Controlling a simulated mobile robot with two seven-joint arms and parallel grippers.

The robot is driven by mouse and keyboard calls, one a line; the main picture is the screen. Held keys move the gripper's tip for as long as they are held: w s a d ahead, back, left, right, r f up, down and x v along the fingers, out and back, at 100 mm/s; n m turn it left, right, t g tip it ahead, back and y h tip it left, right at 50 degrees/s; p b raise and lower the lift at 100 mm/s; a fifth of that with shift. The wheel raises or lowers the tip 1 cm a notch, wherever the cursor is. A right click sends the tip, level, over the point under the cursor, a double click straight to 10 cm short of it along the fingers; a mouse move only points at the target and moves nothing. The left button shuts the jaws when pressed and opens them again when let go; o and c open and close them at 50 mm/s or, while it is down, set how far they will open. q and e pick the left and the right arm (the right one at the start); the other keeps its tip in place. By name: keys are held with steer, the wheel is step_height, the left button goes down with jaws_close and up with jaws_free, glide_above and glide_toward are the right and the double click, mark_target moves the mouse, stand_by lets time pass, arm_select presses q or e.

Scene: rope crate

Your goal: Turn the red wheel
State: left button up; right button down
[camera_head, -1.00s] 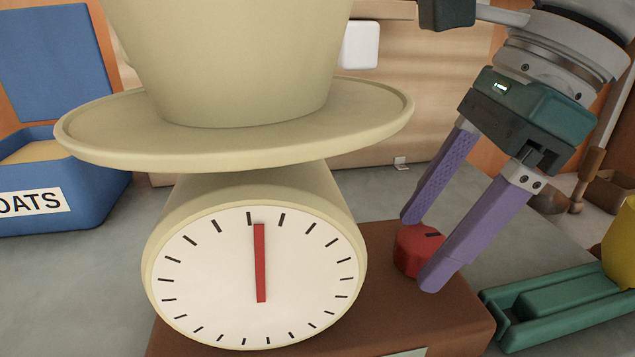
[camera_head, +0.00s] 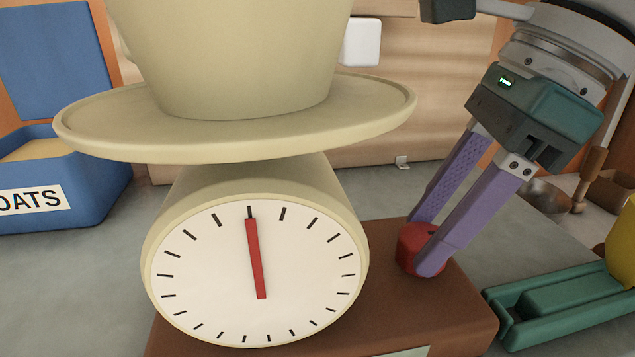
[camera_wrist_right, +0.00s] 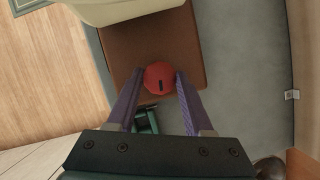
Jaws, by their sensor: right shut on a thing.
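The red wheel (camera_head: 409,258) is a small round knob with a dark mark, on the brown base (camera_head: 455,310) right of the scale's dial. It also shows in the right wrist view (camera_wrist_right: 160,74), between the fingertips. My right gripper (camera_head: 420,246) reaches down from the upper right with purple fingers, one on each side of the wheel, and is shut on it. The cream scale (camera_head: 165,232) has a white dial (camera_head: 205,275) with a red needle (camera_head: 255,262) pointing almost straight up, close to the top mark. My left gripper is not in view.
A cream bowl (camera_head: 230,60) stands on the scale's wide plate (camera_head: 85,130). A blue oats bin (camera_head: 95,190) stands at the left. A green holder (camera_head: 560,305) with a yellow thing (camera_head: 622,240) lies at the right. Grey counter is clear behind the base.

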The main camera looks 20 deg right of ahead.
steer(key=shift+m, duration=0.3)
steer(key=shift+c, duration=1.5)
jaws_free()
steer(key=p+v, duration=0.1)
steer(key=v, duration=0.9)
steer(key=shift+p, duration=0.3)
steer(key=shift+s, duration=0.2)
